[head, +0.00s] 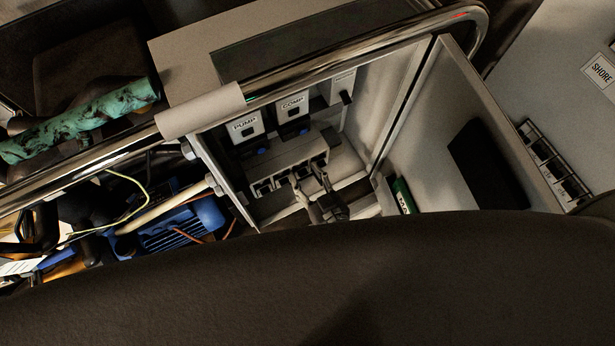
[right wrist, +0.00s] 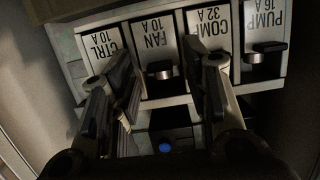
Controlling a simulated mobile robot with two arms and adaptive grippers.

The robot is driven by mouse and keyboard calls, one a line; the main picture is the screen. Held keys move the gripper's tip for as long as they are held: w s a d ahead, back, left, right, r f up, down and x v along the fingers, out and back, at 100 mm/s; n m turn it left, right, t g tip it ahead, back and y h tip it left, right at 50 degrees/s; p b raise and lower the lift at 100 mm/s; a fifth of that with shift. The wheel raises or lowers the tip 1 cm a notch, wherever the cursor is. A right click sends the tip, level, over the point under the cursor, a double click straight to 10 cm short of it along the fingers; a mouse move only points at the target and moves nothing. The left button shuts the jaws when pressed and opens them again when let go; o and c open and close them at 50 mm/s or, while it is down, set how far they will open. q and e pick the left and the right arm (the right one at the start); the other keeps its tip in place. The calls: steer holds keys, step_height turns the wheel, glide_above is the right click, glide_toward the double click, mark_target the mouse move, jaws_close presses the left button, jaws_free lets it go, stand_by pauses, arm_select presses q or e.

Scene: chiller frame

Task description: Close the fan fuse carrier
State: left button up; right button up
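The fan fuse carrier (right wrist: 165,90) shows in the right wrist view, below its white "FAN 10 A" label, which reads upside down. It is a dark piece with a silver, rounded part at its upper edge. I cannot tell how far it stands open. My right gripper (right wrist: 156,72) is open, one finger on each side of the fan carrier, with a gap between them. I cannot tell whether either finger touches it. In the head view my right gripper (head: 323,190) is at the front of the row of fuse carriers (head: 287,170). My left gripper is not in view.
The box walls (head: 375,100) enclose the work area. A chrome rail (head: 340,62) crosses above. A blue motor (head: 180,228) lies outside, left.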

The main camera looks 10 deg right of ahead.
steer(key=v, duration=1.2)
stand_by(0.4)
steer(key=s+d+f+g+h, duration=0.1)
steer(key=s+d+f+g, duration=0.2)
steer(key=f, duration=0.7)
steer(key=s+d+f+g+h, duration=0.1)
steer(key=s+d+f+g, duration=0.2)
steer(key=f, duration=0.7)
steer(key=s+d+f+g+h, duration=0.1)
steer(key=s+d+f+g, duration=0.2)
steer(key=f, duration=0.7)
steer(key=s+d+f+m+g+h, duration=0.1)
steer(key=s+d+f+g, duration=0.3)
steer(key=s, duration=0.5)
step_height(320, 180, down, 2)
steer(key=shift+s+d+f+h, duration=0.25)
steer(key=shift+d+h, duration=0.05)
steer(key=shift+d, duration=0.45)
steer(key=shift+c, duration=0.4)
steer(key=shift+c, duration=0.4)
